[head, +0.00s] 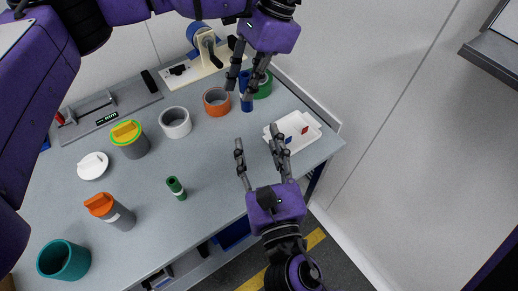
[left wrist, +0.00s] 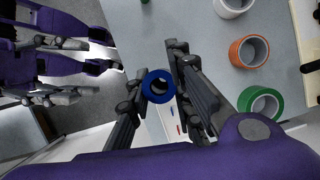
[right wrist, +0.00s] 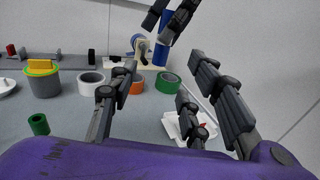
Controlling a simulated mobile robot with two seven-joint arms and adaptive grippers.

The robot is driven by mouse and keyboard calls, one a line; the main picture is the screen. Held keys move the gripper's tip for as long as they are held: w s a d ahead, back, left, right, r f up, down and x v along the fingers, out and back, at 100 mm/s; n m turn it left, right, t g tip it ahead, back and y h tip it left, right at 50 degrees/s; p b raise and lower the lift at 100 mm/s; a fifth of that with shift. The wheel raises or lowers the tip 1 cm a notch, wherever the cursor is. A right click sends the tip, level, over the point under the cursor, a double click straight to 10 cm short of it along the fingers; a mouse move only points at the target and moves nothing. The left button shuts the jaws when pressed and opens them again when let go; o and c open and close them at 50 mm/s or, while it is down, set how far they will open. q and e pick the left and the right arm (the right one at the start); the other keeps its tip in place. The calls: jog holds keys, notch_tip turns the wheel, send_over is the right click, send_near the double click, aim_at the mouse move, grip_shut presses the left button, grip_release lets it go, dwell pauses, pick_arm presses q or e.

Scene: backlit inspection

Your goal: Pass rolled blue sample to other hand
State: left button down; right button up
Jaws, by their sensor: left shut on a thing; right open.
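The rolled blue sample (head: 246,92) is an upright blue tube in the head view. My left gripper (head: 246,86) is shut on it and holds it above the back right of the table. In the left wrist view the sample (left wrist: 158,86) shows end-on as a blue ring between the fingers. In the right wrist view its lower part (right wrist: 160,54) hangs below the left fingers. My right gripper (head: 261,146) is open and empty, lower in the head view and apart from the sample. Its spread fingers also show in the right wrist view (right wrist: 165,75).
A white tray (head: 314,127) with small red and blue pieces lies beside my right gripper. Green (head: 264,85), orange (head: 217,112) and white (head: 165,127) tape rolls stand along the back. A small green tube (head: 176,188) stands mid-table. The table's right end is near.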

aim_at(245, 103)
jog(key=x, duration=1.1)
jog(key=shift+w, duration=0.1)
jog(key=shift+a, duration=0.1)
grip_shut()
grip_release()
